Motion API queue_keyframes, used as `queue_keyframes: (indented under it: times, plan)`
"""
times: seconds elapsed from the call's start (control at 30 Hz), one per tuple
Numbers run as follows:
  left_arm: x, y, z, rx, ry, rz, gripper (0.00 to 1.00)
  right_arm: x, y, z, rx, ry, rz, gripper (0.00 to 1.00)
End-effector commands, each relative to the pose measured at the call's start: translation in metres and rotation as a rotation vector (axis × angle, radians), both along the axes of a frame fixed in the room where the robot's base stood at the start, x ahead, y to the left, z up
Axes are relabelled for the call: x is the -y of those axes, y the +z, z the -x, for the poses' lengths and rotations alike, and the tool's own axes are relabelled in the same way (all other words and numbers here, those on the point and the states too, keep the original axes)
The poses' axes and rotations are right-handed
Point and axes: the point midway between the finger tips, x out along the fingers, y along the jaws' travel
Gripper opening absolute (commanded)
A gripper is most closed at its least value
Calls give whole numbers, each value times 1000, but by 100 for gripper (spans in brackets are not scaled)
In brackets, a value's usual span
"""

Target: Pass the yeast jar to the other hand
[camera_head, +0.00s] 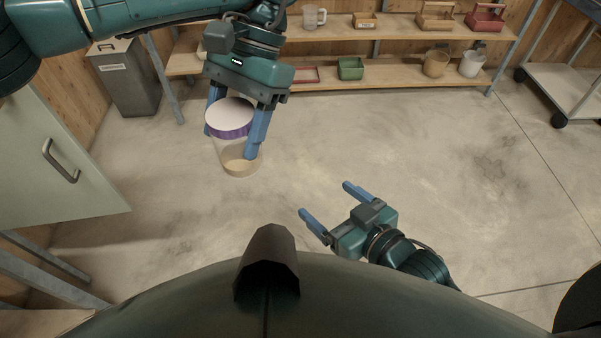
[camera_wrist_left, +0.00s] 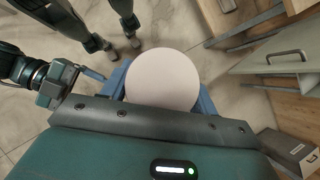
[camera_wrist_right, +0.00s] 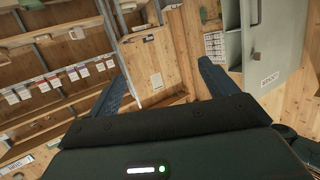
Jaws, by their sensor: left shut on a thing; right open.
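The yeast jar (camera_head: 238,160) is clear with a white lid, a purple band and tan contents low inside. My left gripper (camera_head: 236,130) is shut on it and holds it in the air, at the left of the head view. In the left wrist view the round white lid (camera_wrist_left: 162,80) covers most of the space between the fingers. My right gripper (camera_head: 326,202) is open and empty, lower and to the right of the jar, apart from it. In the right wrist view its two fingers (camera_wrist_right: 160,88) stand wide apart with nothing between them.
A wooden shelf unit (camera_head: 400,80) at the back holds mugs, trays and small boxes. A grey bin (camera_head: 130,78) stands at the back left, and a pale cabinet (camera_head: 50,170) is at the left. A cart (camera_head: 570,90) is at the right. The concrete floor between is clear.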

Motion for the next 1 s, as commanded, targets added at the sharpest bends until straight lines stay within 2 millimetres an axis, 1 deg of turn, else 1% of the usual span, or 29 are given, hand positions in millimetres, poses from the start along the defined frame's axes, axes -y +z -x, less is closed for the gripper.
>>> queue_keyframes:
  times: [0.03,0.1,0.2,0.3,0.33,0.43,0.57,0.67,1.0]
  plan:
    - [0,0,0,0,0,0,35,-11,29,-1,58,60,-22,85]
    - [0,0,0,0,0,0,35,-25,61,3,116,136,-54,85]
    - [0,0,0,0,0,0,35,-41,99,15,176,233,-91,85]
    - [0,0,0,0,0,0,35,-52,123,28,211,308,-117,85]
    - [0,0,0,0,0,0,35,-54,128,31,217,325,-123,85]
    - [0,0,0,0,0,0,35,-59,139,38,230,360,-134,85]
    - [0,0,0,0,0,0,35,-66,143,36,235,371,-141,85]
    - [0,0,0,0,0,0,35,-77,143,27,236,370,-143,85]
    - [0,0,0,0,0,0,35,-129,143,-11,236,370,-141,85]
